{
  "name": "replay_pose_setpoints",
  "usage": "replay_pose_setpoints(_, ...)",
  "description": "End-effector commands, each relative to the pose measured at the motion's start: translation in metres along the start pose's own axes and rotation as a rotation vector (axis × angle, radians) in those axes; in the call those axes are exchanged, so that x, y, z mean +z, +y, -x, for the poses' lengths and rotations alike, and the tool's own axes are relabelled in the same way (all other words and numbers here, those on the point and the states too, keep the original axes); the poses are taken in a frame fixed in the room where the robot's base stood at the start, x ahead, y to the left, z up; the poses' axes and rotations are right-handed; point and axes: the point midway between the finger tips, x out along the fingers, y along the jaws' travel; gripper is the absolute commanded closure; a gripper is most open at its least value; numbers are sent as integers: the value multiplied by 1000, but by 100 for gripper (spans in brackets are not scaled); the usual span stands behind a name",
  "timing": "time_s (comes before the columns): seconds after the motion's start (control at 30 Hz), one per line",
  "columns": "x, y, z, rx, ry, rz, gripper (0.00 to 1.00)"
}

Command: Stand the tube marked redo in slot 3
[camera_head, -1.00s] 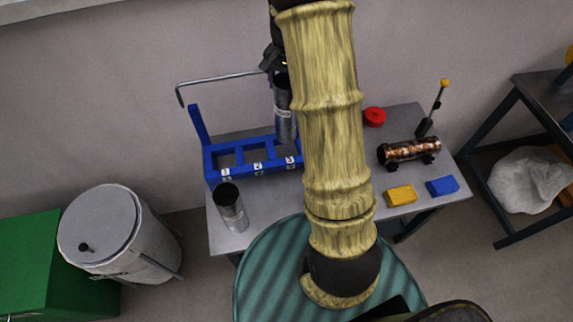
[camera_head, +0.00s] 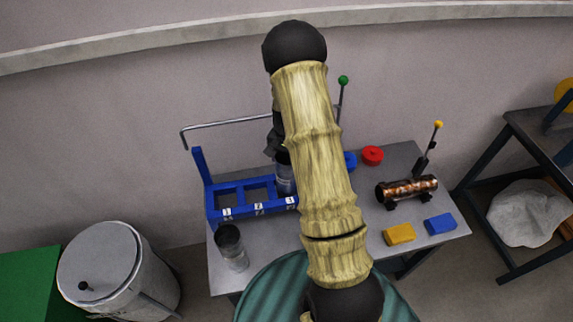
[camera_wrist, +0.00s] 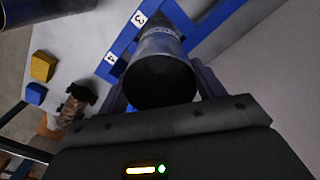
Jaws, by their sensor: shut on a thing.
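A grey metal tube (camera_head: 286,178) stands upright at the slot marked 3 of the blue rack (camera_head: 207,180), partly behind my arm. Its open dark top faces me in the wrist view (camera_wrist: 160,82), where a label shows on its far side, too small to read. My gripper (camera_head: 276,142) is shut on this tube near its top. The tube's lower end looks to be within the slot; whether it touches the bottom is hidden. Slots 1 and 2 look empty. Slot 4 is hidden by my arm in the head view; its number plate shows in the wrist view.
Another grey tube (camera_head: 231,250) stands on the table (camera_head: 275,235) in front of the rack. A bent metal rod (camera_head: 225,132) rises behind the rack. To the right are a red knob (camera_head: 372,155), a copper cylinder (camera_head: 408,189), a yellow block (camera_head: 399,234) and a blue block (camera_head: 440,223).

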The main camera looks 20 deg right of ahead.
Motion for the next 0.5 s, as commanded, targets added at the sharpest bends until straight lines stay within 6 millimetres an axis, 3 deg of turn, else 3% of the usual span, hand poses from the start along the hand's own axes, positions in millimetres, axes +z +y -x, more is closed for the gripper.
replay_pose_setpoints(0.37,-1,-1,-3,-2,2,0,93)
replay_pose_setpoints(0.5,0,0,-16,0,-2,-1,93)
